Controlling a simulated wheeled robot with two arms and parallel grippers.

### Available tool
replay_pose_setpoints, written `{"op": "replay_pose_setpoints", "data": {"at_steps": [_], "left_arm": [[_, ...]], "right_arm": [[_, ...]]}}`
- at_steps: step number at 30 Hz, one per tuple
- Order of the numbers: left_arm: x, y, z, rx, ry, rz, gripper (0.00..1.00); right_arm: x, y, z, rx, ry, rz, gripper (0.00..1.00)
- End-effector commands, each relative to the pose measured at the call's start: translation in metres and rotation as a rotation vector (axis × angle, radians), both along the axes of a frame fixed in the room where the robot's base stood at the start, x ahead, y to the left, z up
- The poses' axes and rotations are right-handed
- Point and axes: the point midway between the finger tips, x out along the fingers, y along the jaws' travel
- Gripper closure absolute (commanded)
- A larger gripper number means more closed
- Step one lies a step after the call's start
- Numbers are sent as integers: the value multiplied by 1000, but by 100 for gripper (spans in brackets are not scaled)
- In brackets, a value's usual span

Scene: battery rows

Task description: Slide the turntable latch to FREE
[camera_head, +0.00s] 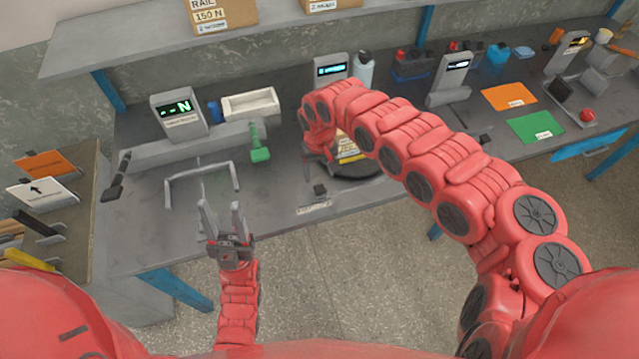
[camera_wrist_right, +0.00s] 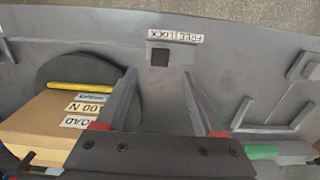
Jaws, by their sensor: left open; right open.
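The turntable (camera_head: 362,166) is a dark round disc on the bench, also at left in the right wrist view (camera_wrist_right: 52,68). It carries a cardboard box (camera_wrist_right: 45,120) with a load label. The latch (camera_head: 320,189) is a small dark block at the bench's front edge; in the right wrist view the latch (camera_wrist_right: 160,57) sits toward the turntable side of its FREE/LOCK label (camera_wrist_right: 176,37). My right gripper (camera_wrist_right: 156,75) is open and empty, with the latch just beyond and between its fingertips in that view. My left gripper (camera_head: 222,209) is open and empty near the front edge.
A grey bent-rod frame (camera_head: 200,170) and a green-handled lever (camera_head: 259,150) stand left of the turntable. A display (camera_head: 332,69) and a bottle (camera_head: 363,70) stand behind it. The bench surface around the latch is mostly clear.

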Motion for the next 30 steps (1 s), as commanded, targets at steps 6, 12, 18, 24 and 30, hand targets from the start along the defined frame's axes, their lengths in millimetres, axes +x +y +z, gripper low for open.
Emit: {"op": "replay_pose_setpoints", "data": {"at_steps": [6, 12, 18, 24, 30], "left_arm": [[0, 0, 9, 0, 1, 0, 50], [0, 0, 11, 0, 1, 0, 50], [0, 0, 11, 0, 1, 0, 50], [0, 0, 11, 0, 1, 0, 50], [0, 0, 11, 0, 1, 0, 50]], "right_arm": [[-3, 2, -44, 3, 4, 2, 30], [-2, 2, -63, 2, 3, 1, 30], [-1, -1, -68, -2, 2, 0, 30], [-1, 0, -67, -1, 1, 0, 35], [-1, 0, -67, 0, 1, 0, 71]]}}
